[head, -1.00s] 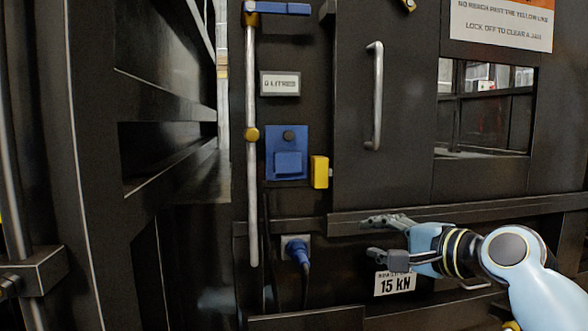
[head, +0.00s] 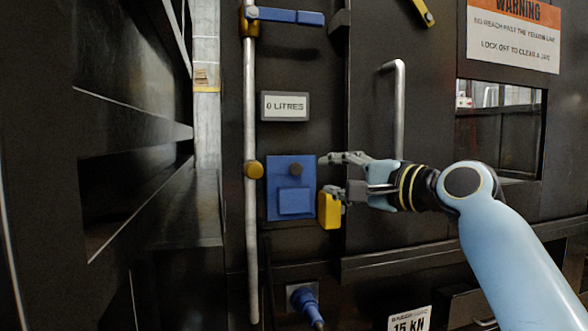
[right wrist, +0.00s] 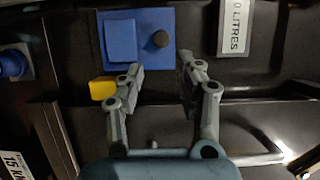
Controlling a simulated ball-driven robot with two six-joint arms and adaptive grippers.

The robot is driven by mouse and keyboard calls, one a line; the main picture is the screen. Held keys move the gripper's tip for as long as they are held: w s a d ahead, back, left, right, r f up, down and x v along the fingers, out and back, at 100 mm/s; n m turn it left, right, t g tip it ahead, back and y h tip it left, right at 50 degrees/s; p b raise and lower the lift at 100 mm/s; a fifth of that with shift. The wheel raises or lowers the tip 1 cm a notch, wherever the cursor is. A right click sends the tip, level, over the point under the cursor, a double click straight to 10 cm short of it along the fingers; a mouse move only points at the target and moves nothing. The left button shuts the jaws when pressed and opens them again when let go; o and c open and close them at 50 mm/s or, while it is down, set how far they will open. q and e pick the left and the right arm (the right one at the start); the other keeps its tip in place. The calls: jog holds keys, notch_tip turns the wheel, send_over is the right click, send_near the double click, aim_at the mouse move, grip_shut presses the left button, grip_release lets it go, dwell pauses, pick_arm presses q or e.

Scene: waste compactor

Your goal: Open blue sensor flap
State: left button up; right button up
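The blue sensor flap (head: 294,201) is a small raised blue block on a blue plate (head: 278,170), with a dark round knob (head: 295,169) above it. In the right wrist view the flap (right wrist: 121,39) and the knob (right wrist: 160,39) lie just beyond the fingertips. My right gripper (head: 326,175) is open and empty, just right of the plate, its fingers pointing left. In the right wrist view its two fingers (right wrist: 162,75) are spread apart. I see no contact with the flap. My left gripper is not in view.
A yellow block (head: 330,210) sits right beside the plate, close to my lower finger. A vertical pole (head: 251,120) with yellow fittings stands left of it. A silver handle (head: 399,110) is behind my wrist. A blue plug (head: 305,301) is below.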

aim_at(298, 170)
jog(key=x, duration=0.2)
jog(key=p+x, duration=0.1)
jog(key=x, duration=0.2)
jog(key=shift+s+r, duration=0.1)
jog(key=shift+r, duration=0.15)
jog(key=x, duration=0.4)
jog(key=shift+f, duration=0.15)
jog(key=shift+w+a, duration=0.15)
jog(key=shift+w, duration=0.05)
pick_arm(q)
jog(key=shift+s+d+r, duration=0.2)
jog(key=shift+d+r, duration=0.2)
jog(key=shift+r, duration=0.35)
pick_arm(e)
jog(key=shift+c, duration=0.4)
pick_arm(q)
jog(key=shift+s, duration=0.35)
pick_arm(e)
grip_shut()
